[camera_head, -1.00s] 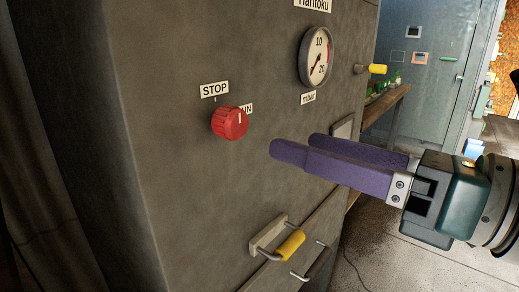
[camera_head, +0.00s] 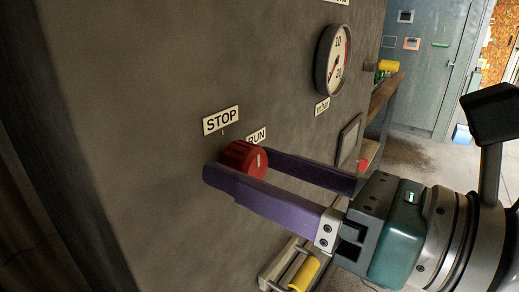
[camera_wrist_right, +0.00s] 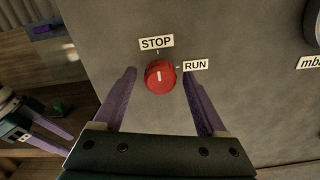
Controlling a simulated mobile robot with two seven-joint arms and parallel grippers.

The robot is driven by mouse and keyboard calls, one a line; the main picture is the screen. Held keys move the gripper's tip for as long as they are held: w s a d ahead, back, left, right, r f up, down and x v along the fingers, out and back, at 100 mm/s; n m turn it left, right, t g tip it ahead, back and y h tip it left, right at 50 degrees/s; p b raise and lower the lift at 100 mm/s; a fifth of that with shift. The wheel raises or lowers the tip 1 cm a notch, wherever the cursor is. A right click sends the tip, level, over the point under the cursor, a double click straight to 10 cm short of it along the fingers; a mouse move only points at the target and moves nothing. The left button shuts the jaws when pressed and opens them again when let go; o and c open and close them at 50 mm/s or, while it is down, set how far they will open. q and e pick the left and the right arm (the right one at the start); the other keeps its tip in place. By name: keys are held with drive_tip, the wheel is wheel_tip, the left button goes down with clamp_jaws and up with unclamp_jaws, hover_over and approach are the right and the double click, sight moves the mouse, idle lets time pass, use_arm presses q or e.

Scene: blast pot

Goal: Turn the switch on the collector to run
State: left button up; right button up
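The switch is a round red knob (camera_head: 240,158) on the grey front of the collector (camera_head: 170,70). A STOP label (camera_head: 221,120) and a RUN label (camera_head: 257,136) are beside it. In the right wrist view, the white mark on the knob (camera_wrist_right: 160,78) points up toward STOP. My right gripper (camera_head: 238,166) is open, with one purple finger on each side of the knob. The right wrist view shows a gap between each finger and the knob. My left gripper (camera_wrist_right: 52,132) shows at the left of that view, away from the knob, its fingers apart and empty.
A round pressure gauge (camera_head: 332,58) is on the panel to the upper right. A yellow-handled pull (camera_head: 304,272) sticks out below the right gripper. A wooden bench (camera_head: 384,95) stands beyond the collector.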

clamp_jaws()
idle(0.4)
